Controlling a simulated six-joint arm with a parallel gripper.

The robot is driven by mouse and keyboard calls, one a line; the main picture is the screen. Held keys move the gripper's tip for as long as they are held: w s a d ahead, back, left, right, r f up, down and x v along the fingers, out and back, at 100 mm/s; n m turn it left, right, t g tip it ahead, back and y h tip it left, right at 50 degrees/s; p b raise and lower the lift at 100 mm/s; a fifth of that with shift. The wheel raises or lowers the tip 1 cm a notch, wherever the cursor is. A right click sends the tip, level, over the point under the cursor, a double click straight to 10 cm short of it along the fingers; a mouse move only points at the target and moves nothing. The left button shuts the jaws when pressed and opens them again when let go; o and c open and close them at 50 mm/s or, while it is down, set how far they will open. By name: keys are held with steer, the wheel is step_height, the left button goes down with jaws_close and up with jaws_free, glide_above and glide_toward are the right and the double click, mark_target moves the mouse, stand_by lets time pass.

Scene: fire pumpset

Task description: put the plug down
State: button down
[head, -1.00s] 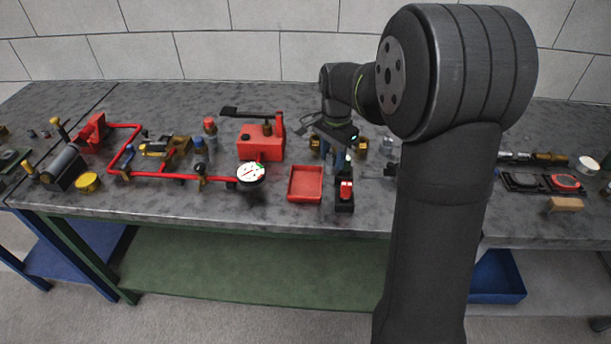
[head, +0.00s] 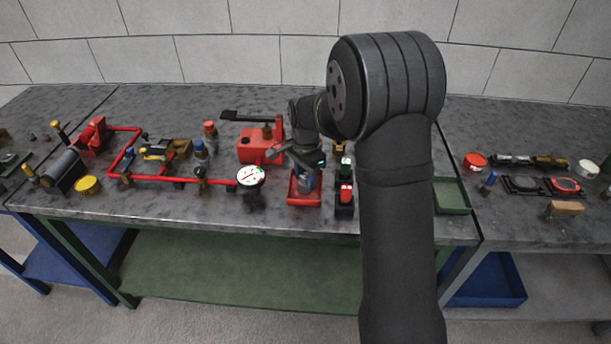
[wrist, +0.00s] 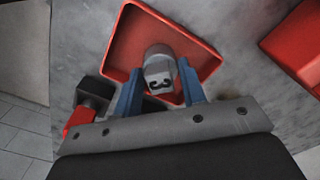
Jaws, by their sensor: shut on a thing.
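The plug (wrist: 158,72) is a pale grey piece with a dark mark on its top face, in the wrist view. My gripper (wrist: 160,84) has blue fingers on either side of it and is shut on it. The red tray (wrist: 122,48) lies under the plug and the fingers in the wrist view. In the head view my gripper (head: 306,182) is over the same red tray (head: 304,202), low down. The plug cannot be made out there. I cannot tell whether the plug touches the tray floor.
A black block with a red switch (head: 346,193) stands just right of the tray. A round white gauge (head: 250,176) and red pipe are to the left, with a red tank (head: 258,146) behind. A green tray (head: 452,196) lies farther right, beyond my arm.

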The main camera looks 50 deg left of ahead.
mark_target(305, 175)
steer(key=shift+f, duration=0.15)
steer(key=c, duration=0.9)
jaws_free()
step_height(305, 175, up, 12)
steer(key=shift+r, duration=0.2)
